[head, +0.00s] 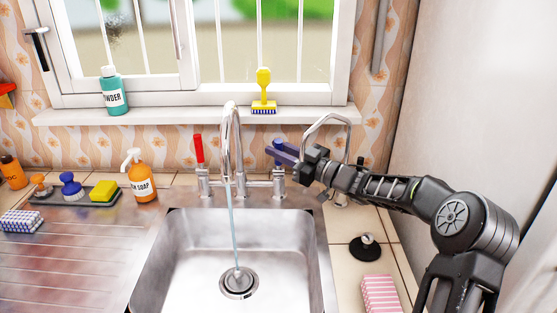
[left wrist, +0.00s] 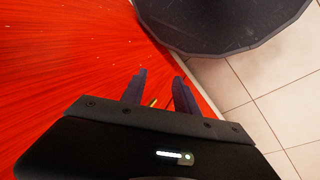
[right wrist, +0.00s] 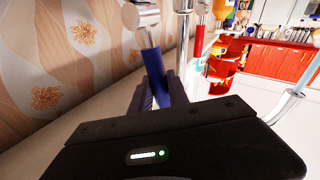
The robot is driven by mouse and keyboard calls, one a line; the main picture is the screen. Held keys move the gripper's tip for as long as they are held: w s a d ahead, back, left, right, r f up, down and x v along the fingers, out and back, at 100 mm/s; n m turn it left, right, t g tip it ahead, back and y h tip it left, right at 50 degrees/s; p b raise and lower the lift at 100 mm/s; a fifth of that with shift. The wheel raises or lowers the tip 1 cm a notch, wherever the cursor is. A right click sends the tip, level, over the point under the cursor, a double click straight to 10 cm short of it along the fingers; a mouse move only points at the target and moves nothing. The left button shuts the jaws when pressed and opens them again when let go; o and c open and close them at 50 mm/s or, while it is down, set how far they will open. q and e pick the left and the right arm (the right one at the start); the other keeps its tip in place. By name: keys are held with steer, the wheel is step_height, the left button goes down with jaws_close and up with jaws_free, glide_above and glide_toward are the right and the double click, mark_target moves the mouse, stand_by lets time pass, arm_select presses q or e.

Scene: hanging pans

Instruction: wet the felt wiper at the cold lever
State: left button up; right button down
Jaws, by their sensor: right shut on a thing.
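The blue-handled cold lever (head: 285,152) is at the right of the tap (head: 233,130). My right gripper (head: 292,152) is shut on it; the blue handle (right wrist: 157,75) shows between the fingers in the right wrist view. A thin stream of water (head: 234,220) runs from the spout to the drain (head: 239,283). I cannot tell which thing is the felt wiper; a black round knobbed object (head: 366,247) stands on the right counter. My left gripper (left wrist: 160,88) is open and empty beside a red surface in the left wrist view; it is outside the head view.
The sink basin (head: 170,260) is empty. A red lever (head: 198,149) is at left. Orange soap (head: 141,180), a yellow sponge (head: 104,191), a blue-knobbed brush (head: 71,185) and a blue-checked block (head: 21,221) stand left. A pink-striped block (head: 381,294) lies right. A second curved spout (head: 330,122) rises behind my arm.

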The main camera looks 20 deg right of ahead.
steer(key=shift+s+a+f+n+b, duration=0.1)
steer(key=shift+s+f+n+b, duration=0.05)
steer(key=shift+f+n+b, duration=0.2)
steer(key=shift+s+r, duration=0.1)
steer(key=shift+r, duration=0.15)
arm_select(q)
steer(key=shift+f, duration=0.95)
arm_select(e)
steer(key=c, duration=1.3)
jaws_free()
arm_select(q)
steer(key=shift+f+b, duration=0.5)
arm_select(e)
steer(key=v, duration=0.7)
steer(key=shift+s+d+f, duration=0.2)
steer(key=shift+s, duration=0.1)
